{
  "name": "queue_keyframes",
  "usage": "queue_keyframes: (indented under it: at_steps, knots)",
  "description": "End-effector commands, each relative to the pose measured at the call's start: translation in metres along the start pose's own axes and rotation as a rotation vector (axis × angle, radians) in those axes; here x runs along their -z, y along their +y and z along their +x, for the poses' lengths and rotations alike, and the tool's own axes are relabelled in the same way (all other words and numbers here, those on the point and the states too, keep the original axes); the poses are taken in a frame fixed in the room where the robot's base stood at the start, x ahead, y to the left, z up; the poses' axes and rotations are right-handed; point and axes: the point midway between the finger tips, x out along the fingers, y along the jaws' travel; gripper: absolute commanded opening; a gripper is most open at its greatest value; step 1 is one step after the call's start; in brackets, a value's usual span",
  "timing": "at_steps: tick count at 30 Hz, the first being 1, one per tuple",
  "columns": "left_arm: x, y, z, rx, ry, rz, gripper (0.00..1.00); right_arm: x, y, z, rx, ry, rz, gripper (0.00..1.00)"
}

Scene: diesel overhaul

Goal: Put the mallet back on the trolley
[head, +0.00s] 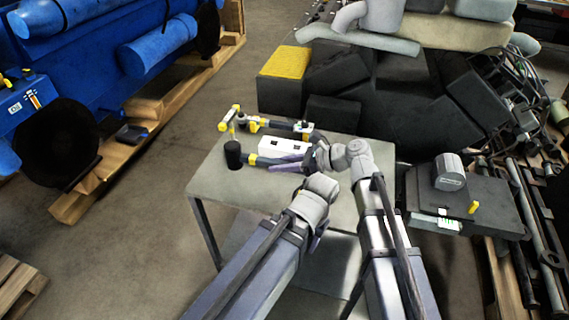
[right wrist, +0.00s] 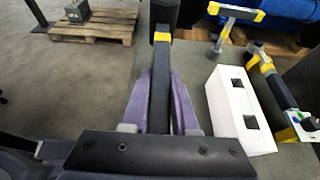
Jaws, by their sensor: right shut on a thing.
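The mallet has a black head (head: 233,155), a yellow collar and a dark handle. My right gripper (head: 294,162) is shut on the handle, with the head pointing left. In the right wrist view the handle (right wrist: 160,85) runs between the purple fingers (right wrist: 160,100), and the head is partly cut off at the top. The trolley (head: 215,182) is a grey table with a lower shelf. The mallet is over its top near the left side; I cannot tell whether it touches.
A white block (head: 270,146) with dark square recesses is on the trolley just behind the mallet. Black cases (head: 335,112) stand behind the trolley. The trolley's front left top is bare.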

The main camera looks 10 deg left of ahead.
Motion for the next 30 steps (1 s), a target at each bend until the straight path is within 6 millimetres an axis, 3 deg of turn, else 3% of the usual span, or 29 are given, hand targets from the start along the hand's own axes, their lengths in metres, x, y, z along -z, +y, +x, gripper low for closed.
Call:
queue_keyframes:
  at_steps: [19, 30]
  knots:
    - [0.004, 0.006, 0.068, 0.0, 0.0, 0.0, 0.5, 0.062, 0.0, 0.027, 0.0, -0.002, 0.001, 0.0]
    - [0.004, 0.007, 0.074, 0.0, 0.0, 0.001, 0.5, 0.068, 0.0, 0.029, 0.0, -0.002, 0.001, 0.0]
